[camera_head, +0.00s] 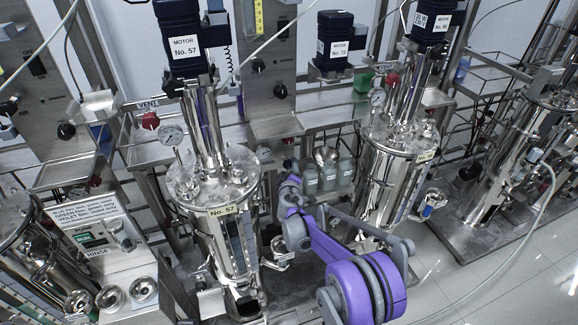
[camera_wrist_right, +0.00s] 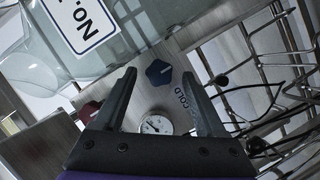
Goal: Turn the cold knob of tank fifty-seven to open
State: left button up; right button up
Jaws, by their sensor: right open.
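Tank fifty-seven (camera_head: 222,232) is the shiny steel vessel left of centre in the head view, with a "No. 57" plate on its rim. In the right wrist view, a dark blue knob (camera_wrist_right: 158,72) with a short white mark sits on a steel panel beside the word "COLD". I cannot pick this knob out in the head view. My right gripper (camera_wrist_right: 160,76) is open, with one finger on each side of the knob in the picture. I cannot tell whether they touch it. In the head view the right gripper (camera_head: 290,178) is small, right of the tank. My left gripper is not in view.
A red knob (camera_wrist_right: 90,112) and a round gauge (camera_wrist_right: 157,125) are on the same panel. A second tank (camera_head: 385,185) stands to the right. Wires and a wire rack (camera_wrist_right: 265,75) crowd the panel's side.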

aim_at(289, 166)
jog(key=shift+x, duration=1.7)
jog(key=shift+r, duration=0.1)
grip_shut()
